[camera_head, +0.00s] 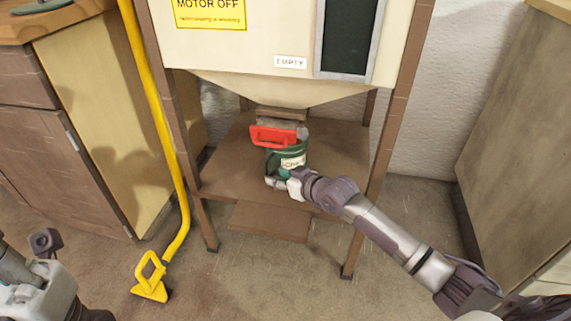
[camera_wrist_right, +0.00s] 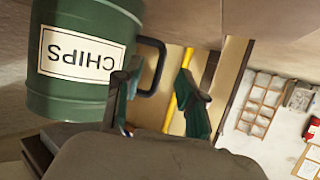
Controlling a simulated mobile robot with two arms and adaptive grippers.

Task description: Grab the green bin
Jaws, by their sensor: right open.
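The green bin (camera_head: 291,157) is a cylinder with a white "CHIPS" label. It stands on the brown shelf under the cream hopper. In the right wrist view the bin (camera_wrist_right: 80,100) fills the left side, picture turned over, with its dark handle (camera_wrist_right: 161,66) on its right. My right gripper (camera_head: 283,180) is at the bin's front, low down. In the wrist view its fingers (camera_wrist_right: 158,97) are apart, with the handle between them in the picture; contact cannot be told. My left gripper (camera_head: 62,285) is at the lower left, partly cut off, far from the bin.
A red handle (camera_head: 273,136) hangs under the hopper (camera_head: 270,90), just above and over the bin's rim. The shelf (camera_head: 228,170) has wooden legs on both sides. A yellow pole (camera_head: 160,110) stands left of it. Cabinets flank both sides.

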